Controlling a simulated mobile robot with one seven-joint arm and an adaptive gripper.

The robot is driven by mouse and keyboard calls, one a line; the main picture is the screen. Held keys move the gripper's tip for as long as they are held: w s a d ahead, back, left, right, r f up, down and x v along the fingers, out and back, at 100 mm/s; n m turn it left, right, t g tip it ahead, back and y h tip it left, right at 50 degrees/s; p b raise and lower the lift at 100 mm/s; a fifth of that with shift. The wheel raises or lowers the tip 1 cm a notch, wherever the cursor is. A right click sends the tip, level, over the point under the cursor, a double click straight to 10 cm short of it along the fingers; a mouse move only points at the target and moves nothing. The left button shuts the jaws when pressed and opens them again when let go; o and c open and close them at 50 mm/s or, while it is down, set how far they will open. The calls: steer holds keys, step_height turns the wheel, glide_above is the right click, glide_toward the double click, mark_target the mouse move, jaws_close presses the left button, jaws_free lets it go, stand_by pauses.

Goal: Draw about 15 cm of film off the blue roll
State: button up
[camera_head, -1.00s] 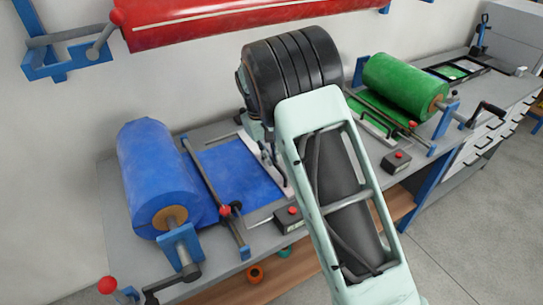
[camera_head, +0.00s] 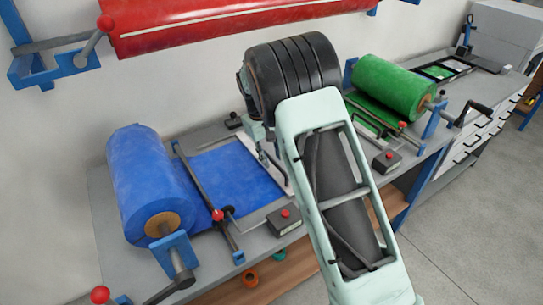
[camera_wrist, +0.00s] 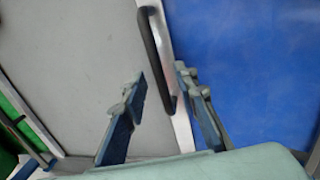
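The blue roll (camera_head: 150,180) sits in its holder at the left of the bench. Its blue film (camera_head: 238,176) runs flat under a dark rod (camera_head: 195,182) to a pale metal bar (camera_head: 282,178). In the wrist view the film (camera_wrist: 245,70) fills the right side, up to the metal bar (camera_wrist: 181,125).
A green roll (camera_head: 395,88) with its own film and rods stands at the right. A control box with a red button (camera_head: 284,220) sits at the bench's front edge. A red roll (camera_head: 230,18) hangs above. Grey bench top (camera_wrist: 80,60) lies left of the bar.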

step_height(320, 180, up, 12)
steer(key=s+a, duration=0.1)
steer(key=a, duration=0.1)
steer(key=shift+s, duration=0.15)
steer(key=shift+d+f, duration=0.1)
steer(key=shift+f, duration=0.05)
